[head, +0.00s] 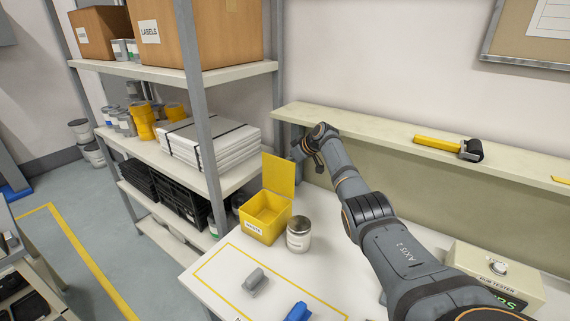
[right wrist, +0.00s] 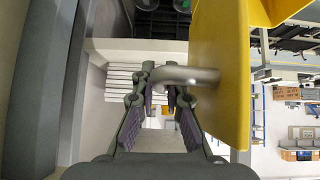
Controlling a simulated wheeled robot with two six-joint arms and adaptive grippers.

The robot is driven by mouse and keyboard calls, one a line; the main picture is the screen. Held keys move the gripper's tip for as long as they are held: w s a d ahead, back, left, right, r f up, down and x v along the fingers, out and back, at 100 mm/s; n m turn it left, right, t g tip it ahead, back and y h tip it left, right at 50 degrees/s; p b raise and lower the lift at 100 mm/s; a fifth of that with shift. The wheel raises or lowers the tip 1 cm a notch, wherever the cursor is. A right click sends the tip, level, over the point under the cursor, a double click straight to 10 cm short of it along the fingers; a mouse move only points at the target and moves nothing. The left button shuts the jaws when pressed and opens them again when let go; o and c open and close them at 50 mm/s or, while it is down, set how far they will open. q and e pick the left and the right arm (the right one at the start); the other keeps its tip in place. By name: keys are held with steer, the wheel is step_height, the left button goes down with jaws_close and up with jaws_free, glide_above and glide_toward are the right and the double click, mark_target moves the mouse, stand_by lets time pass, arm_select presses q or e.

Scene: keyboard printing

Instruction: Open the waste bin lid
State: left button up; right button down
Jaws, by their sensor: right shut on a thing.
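The yellow waste bin (head: 264,217) stands on the white table at the foot of the shelf. Its lid (head: 278,175) is raised and stands about upright at the bin's back edge, so the bin's inside shows. My right gripper (head: 303,152) is beside the top of the lid, its fingers small in the head view. In the right wrist view the gripper (right wrist: 160,98) is shut on the grey lid handle (right wrist: 190,76), which is fixed to the yellow lid (right wrist: 222,70) on the right. My left gripper is in neither view.
A silver can (head: 299,236) stands right of the bin. A grey object (head: 254,280) and a blue object (head: 298,312) lie on the table (head: 212,272). A shelf (head: 235,178) with white stacks is at the left; a ledge (head: 375,133) runs behind my right arm.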

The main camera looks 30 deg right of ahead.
steer(key=c, duration=1.4)
jaws_free()
steer(key=shift+o, duration=0.2)
steer(key=shift+d+r, duration=0.1)
steer(key=v, duration=1.2)
